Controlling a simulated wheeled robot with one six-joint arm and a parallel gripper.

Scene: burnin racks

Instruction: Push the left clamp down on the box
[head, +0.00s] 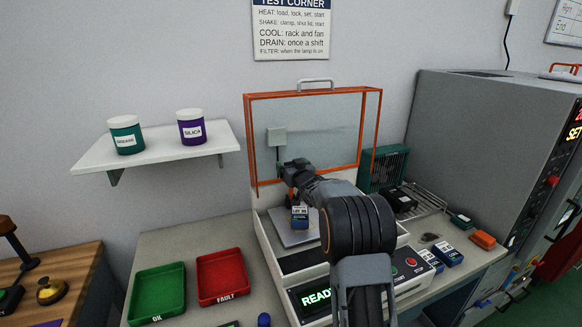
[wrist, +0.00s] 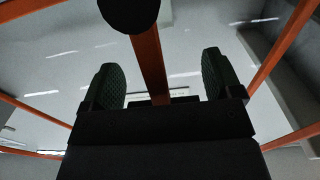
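The box (head: 300,216), dark blue with a white label, stands on the pale plate (head: 290,238) of the shaker. The left clamp shows in the wrist view as an orange bar (wrist: 149,62) with a round black knob (wrist: 130,12) at its end. In the head view my gripper (head: 290,172) is above the box, in front of the raised lid, and my arm hides much of this area. In the wrist view my gripper (wrist: 160,85) has its fingers wide apart, with the orange bar showing between them and a gap on each side. Whether the clamp touches the box is hidden.
The shaker's clear lid (head: 330,130) with its orange frame stands open behind my gripper. The shaker's screen (head: 316,298) reads READY. A green tray (head: 157,292) and a red tray (head: 222,275) lie to the left. More blue boxes (head: 447,254) stand on the right.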

